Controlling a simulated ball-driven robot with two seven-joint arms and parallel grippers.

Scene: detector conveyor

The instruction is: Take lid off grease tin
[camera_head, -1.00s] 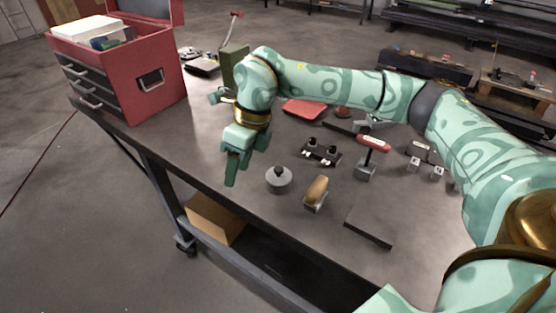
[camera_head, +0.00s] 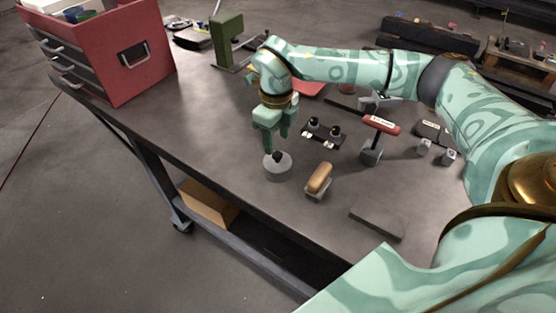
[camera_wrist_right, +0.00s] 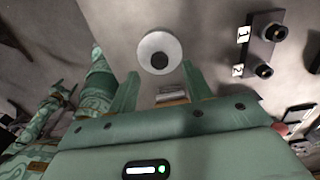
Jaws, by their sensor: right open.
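The grease tin (camera_head: 278,172) is a small grey round tin standing upright on the dark workbench, near its front edge. Its lid (camera_wrist_right: 151,47) is on, with a black knob (camera_wrist_right: 160,60) on top. My right gripper (camera_head: 276,143) points down just above the tin. Its fingers are open and spread, and nothing is between them in the head view. In the right wrist view the tin lies just beyond the fingertips (camera_wrist_right: 160,74), with the knob roughly between them. I cannot tell that either finger touches the knob. My left gripper is not in view.
A fixture with two black knobs (camera_head: 321,134) stands right of the tin, and a tan-handled brush (camera_head: 319,179) lies nearby. A red-handled tool (camera_head: 381,125) and a dark plate (camera_head: 377,221) are farther right. A red toolbox (camera_head: 110,60) and green stand (camera_head: 227,40) are left.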

